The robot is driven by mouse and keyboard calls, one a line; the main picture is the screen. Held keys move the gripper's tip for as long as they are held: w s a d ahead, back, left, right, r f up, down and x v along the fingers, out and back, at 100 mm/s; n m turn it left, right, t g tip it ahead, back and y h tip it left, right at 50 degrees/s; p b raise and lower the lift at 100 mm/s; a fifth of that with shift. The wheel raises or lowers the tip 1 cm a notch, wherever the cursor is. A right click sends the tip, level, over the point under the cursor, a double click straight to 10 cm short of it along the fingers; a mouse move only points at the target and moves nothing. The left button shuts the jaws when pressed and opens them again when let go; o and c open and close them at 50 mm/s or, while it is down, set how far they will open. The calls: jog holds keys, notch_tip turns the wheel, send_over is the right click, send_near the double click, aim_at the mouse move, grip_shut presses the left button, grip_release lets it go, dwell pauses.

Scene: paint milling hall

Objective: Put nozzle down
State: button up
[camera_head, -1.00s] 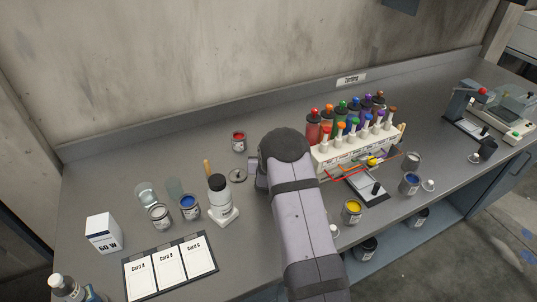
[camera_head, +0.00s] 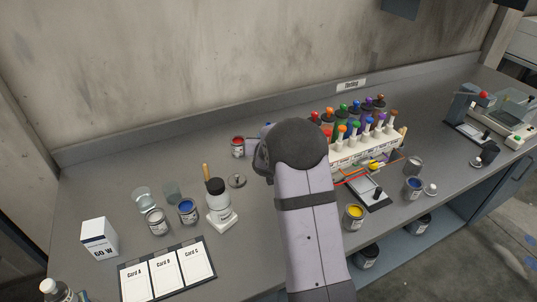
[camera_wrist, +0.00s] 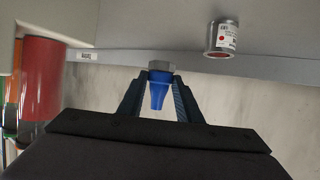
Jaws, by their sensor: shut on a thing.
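A blue nozzle (camera_wrist: 159,88) with a grey collar at one end is between the two fingers of my gripper (camera_wrist: 160,100) in the wrist view. The fingers are shut on it, one on each side. The grey bench and the wall show beyond it in that view, so it appears held up off the surface. In the head view my arm hides the gripper and most of the nozzle.
A red paint can (camera_head: 238,147) stands left of my arm and also shows in the wrist view (camera_wrist: 222,38). A rack of colored bottles (camera_head: 365,150) is to the right. A white scale with a bottle (camera_head: 218,200), cans and cards (camera_head: 168,270) are to the left. Bench between the red can and back wall is clear.

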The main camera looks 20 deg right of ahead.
notch_tip(320, 180, up, 6)
jog(key=shift+f, duration=0.2)
jog(key=s+a+h+p, duration=0.1)
jog(key=s+a, duration=0.1)
jog(key=a, duration=0.3)
jog(key=m+g+h+p, duration=0.4)
jog(key=m+g, duration=0.1)
jog(key=m, duration=0.1)
send_over(266, 220)
notch_tip(266, 220, down, 4)
jog(key=shift+t, duration=0.3)
jog(key=shift+f, duration=3.65)
jog(key=shift+f, duration=0.1)
jog(key=shift+f+p, duration=0.5)
jog(key=shift+f, duration=1.45)
jog(key=shift+f, duration=0.1)
